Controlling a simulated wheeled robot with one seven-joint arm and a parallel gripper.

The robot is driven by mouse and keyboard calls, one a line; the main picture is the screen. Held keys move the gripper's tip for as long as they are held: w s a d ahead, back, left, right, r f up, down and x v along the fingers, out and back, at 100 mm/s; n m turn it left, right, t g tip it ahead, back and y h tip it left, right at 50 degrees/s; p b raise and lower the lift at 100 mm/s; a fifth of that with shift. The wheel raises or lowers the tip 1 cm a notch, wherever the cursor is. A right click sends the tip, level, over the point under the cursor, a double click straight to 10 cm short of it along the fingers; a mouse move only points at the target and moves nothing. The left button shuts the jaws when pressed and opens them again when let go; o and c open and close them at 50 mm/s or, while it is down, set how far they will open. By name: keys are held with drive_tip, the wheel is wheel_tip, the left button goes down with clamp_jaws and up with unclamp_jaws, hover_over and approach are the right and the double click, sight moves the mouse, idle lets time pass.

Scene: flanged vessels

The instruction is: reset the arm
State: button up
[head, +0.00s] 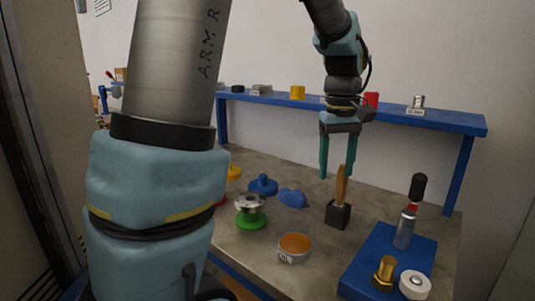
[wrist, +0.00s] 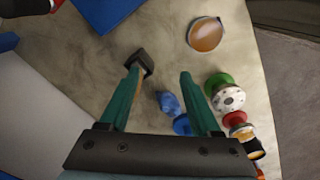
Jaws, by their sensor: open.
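My gripper (head: 339,153) hangs from my arm above the back part of the bench, with its teal fingers pointing down. It is open and I see nothing between its fingers. In the wrist view my gripper (wrist: 160,85) shows its two fingers spread apart over the bench top. A black block holder with a wooden-handled tool (head: 341,190) stands in front of the gripper in the head view. In the wrist view the black block (wrist: 141,61) shows near the left fingertip; I cannot tell whether they touch.
On the bench (head: 290,225) are a green-based metal flanged vessel (head: 250,210), a blue flanged piece (head: 263,185), a blue lump (head: 292,198) and an orange-topped round dish (head: 295,247). A blue board (head: 365,262) with fittings lies front right. A blue shelf (head: 390,112) spans the back.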

drive_tip(key=s+a+f+m, duration=0.1)
drive_tip(key=a+f, duration=0.2)
drive_tip(key=a, duration=0.4)
drive_tip(key=s+a+f+m+t, duration=0.1)
drive_tip(key=s+a+f, duration=0.1)
drive_tip(key=a+f, duration=0.2)
drive_tip(key=s+a+f+m, duration=0.1)
drive_tip(key=a+f, duration=0.3)
drive_tip(key=a, duration=0.7)
drive_tip(key=shift+s, duration=0.55)
